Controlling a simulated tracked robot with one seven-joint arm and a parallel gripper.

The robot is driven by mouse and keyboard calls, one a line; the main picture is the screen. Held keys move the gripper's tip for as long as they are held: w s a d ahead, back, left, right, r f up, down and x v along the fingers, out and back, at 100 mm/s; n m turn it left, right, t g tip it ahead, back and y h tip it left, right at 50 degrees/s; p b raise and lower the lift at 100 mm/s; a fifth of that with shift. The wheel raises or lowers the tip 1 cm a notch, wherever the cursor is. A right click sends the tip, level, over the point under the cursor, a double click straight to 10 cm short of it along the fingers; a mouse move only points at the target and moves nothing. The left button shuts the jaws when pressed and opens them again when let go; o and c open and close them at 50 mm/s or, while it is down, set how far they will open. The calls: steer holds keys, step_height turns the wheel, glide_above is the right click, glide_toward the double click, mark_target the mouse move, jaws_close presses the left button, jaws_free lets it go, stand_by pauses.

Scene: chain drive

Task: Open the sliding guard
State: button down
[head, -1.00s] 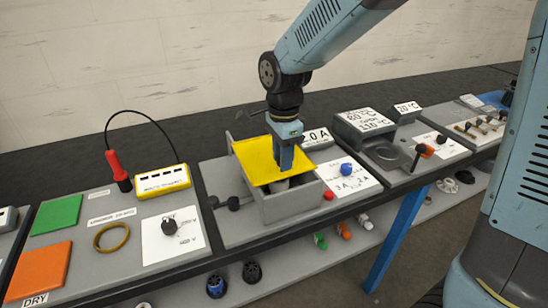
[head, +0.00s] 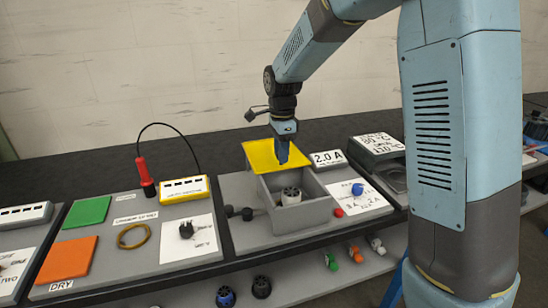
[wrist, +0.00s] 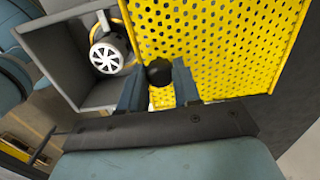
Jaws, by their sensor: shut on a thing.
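The sliding guard (head: 262,152) is a yellow plate at the back of a grey open-topped box (head: 305,217). In the wrist view the guard (wrist: 215,40) shows as a perforated yellow sheet. My gripper (head: 281,158) is shut on the guard's dark round knob (wrist: 159,72), with one finger on each side of it. The guard lies back from the box's opening, and a white and dark round part (head: 291,196) shows inside. This part also shows in the wrist view (wrist: 108,55). The knob is hidden by my fingers in the head view.
A "2.0 A" display (head: 328,158) stands right of the guard. A dark lever (head: 238,212) sits left of the box, and a red button (head: 338,212) and blue knob (head: 357,189) sit right of it. A red probe (head: 145,173) stands farther left.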

steer(key=shift+w+d, duration=0.1)
steer(key=c, duration=0.8)
jaws_free()
steer(key=shift+r, duration=0.15)
step_height(320, 180, up, 13)
steer(key=shift+r, duration=0.2)
steer(key=s+d+r+n+t, duration=0.2)
steer(key=s+d+n, duration=0.3)
steer(key=s+d, duration=0.45)
steer(key=s+d+r+n+t, duration=0.2)
steer(key=s+d+n, duration=0.3)
steer(key=s+d, duration=0.4)
steer(key=s+f+n, duration=0.1)
steer(key=s, duration=0.2)
steer(key=s+d+f+n+t, duration=0.1)
steer(key=s+n, duration=0.1)
steer(key=s, duration=0.1)
steer(key=s+d+f+n, duration=0.1)
steer(key=s, duration=0.2)
steer(key=shift+s+d+t, duration=0.1)
steer(key=shift+d+t, duration=0.15)
steer(key=shift+t, duration=0.05)
